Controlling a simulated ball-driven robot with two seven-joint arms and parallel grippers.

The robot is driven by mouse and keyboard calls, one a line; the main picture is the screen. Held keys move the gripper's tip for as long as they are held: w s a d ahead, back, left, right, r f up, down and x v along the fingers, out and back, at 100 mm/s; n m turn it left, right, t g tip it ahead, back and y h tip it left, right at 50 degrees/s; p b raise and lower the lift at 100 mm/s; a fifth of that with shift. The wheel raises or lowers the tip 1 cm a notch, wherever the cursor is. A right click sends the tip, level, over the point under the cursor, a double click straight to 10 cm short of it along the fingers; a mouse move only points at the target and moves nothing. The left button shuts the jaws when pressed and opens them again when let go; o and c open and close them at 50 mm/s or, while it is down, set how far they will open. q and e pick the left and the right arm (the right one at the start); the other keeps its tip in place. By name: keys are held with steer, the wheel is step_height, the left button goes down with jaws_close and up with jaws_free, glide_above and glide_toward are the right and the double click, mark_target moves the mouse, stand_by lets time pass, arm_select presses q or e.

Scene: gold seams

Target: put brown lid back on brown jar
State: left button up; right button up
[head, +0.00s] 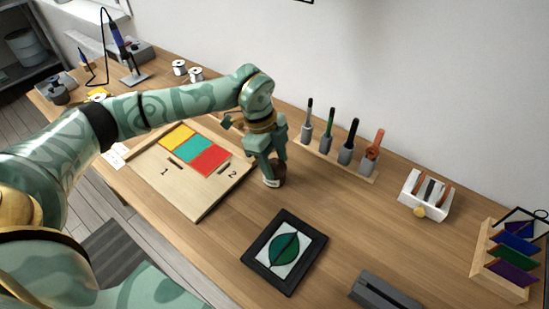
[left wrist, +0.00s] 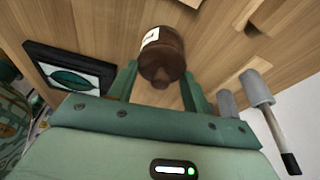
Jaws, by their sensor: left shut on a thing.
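The brown jar (head: 271,183) stands on the table right of the wooden board, mostly hidden under my left gripper (head: 273,168). In the left wrist view the jar (left wrist: 150,38) shows a white label. The brown lid (left wrist: 162,72), with a small knob, lies in line with the jar between the two green fingers of my left gripper (left wrist: 160,80). The gripper is shut on the lid. From this angle I cannot tell whether the lid is seated on the jar or just above it. My right gripper is not in view.
The board (head: 200,205) with coloured panels is to the left. A rack of upright tools (head: 340,160) stands behind on the right. A black-framed leaf picture (head: 284,252) lies in front. A white holder (head: 425,195) is further right, with bare table between.

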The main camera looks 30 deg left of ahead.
arm_select(q)
steer(key=shift+p, duration=0.45)
stand_by(0.7)
steer(key=o, duration=1.5)
steer(key=shift+f, duration=0.1)
step_height(320, 180, up, 7)
steer(key=p, duration=0.6)
steer(key=shift+p, duration=0.3)
